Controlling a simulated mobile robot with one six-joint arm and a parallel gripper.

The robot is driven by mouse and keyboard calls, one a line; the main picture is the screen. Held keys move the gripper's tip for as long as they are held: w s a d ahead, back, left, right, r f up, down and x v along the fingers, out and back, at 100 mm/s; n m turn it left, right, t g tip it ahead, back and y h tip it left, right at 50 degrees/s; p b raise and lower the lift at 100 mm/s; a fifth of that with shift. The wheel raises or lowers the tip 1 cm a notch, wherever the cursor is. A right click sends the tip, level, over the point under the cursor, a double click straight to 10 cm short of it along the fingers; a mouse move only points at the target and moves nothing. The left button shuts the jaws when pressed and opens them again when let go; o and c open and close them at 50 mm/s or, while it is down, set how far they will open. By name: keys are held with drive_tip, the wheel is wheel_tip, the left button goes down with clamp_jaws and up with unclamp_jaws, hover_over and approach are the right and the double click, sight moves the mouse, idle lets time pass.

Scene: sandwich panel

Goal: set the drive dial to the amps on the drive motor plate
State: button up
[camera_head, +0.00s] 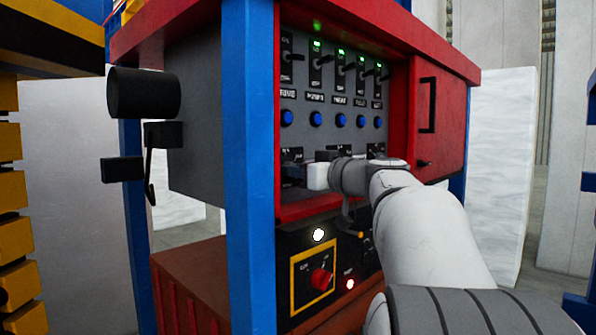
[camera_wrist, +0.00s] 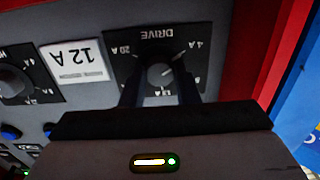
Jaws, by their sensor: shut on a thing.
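The drive dial (camera_wrist: 160,75) is a round grey knob on a black plate marked DRIVE, upside down in the wrist view. Its marks include 4 A at the upper right and 20 A at the upper left. A light pointer line on the dial runs toward the 4 A side. My gripper (camera_wrist: 160,88) has its dark fingers on both sides of the knob, shut on it. A white plate (camera_wrist: 75,65) beside the dial reads 12 A upside down; its small line is too blurred to read. In the head view my arm hides most of the dial row.
Another dial (camera_wrist: 14,82) sits left of the white plate. In the head view, toggle switches (camera_head: 341,62) with green lights and blue buttons (camera_head: 341,120) lie above the dials. A red knob (camera_head: 321,279) is below. A blue post (camera_head: 248,170) stands close at left.

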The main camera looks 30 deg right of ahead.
drive_tip(key=c, duration=0.3)
